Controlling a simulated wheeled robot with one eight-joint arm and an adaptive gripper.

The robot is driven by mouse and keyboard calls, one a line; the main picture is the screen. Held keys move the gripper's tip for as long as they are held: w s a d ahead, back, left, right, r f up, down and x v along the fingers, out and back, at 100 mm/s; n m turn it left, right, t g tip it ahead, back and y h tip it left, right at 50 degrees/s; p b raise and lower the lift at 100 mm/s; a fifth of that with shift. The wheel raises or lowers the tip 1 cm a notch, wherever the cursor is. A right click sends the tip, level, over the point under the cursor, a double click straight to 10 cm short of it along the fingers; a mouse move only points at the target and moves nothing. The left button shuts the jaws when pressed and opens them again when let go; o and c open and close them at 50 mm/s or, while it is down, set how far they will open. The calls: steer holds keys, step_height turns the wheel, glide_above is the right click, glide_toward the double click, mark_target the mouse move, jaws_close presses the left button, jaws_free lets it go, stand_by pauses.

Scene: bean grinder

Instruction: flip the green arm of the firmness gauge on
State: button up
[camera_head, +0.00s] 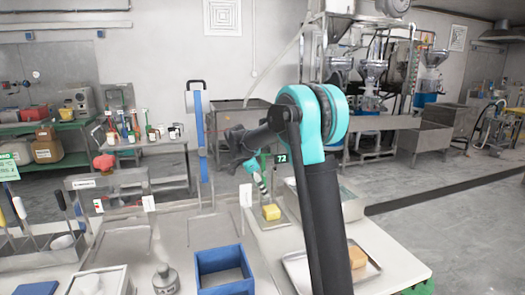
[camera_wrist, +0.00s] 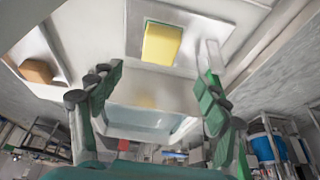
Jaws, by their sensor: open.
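A pale upright (camera_wrist: 213,52) runs by the plate in the wrist view, partly behind my right finger. My gripper (camera_wrist: 158,78) is open and empty, its fingers spread on either side of the view below the block. In the head view my arm partly covers the gauge.
A metal tray (camera_head: 297,262) with a tan block (camera_head: 357,256) lies right of the gauge, behind my arm. A blue open box (camera_head: 222,270) and a grey weight (camera_head: 165,280) stand at the front.

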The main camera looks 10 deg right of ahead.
steer(key=shift+w+r, duration=0.2)
steer(key=shift+w, duration=0.05)
steer(key=c, duration=0.5)
steer(key=w+r+n, duration=0.2)
steer(key=w+r+n+y, duration=0.1)
steer(key=w+r+n, duration=0.2)
steer(key=w+r+n+t+y, duration=0.1)
steer(key=w+r+n, duration=0.1)
steer(key=r, duration=0.1)
steer(key=shift+w+a+r, duration=0.1)
steer(key=shift+w+r, duration=0.05)
steer(key=shift+r, duration=0.1)
jaws_close()
steer(key=w+r+n, duration=0.1)
steer(key=r+n, duration=0.1)
steer(key=r, duration=0.1)
steer(key=w+r+n+t+y, duration=0.1)
steer(key=w+r+n, duration=0.1)
steer(key=r, duration=0.1)
steer(key=w+d+r+n+y, duration=0.1)
steer(key=r+n, duration=0.1)
steer(key=r, duration=0.1)
steer(key=shift+w+r+n+t, duration=0.3)
steer(key=shift+w+n, duration=0.1)
step_height(320, 180, up, 6)
steer(key=w+d+n+t+y, duration=0.1)
steer(key=n, duration=0.3)
steer(key=shift+w+r, duration=0.25)
steer(key=shift+w, duration=0.15)
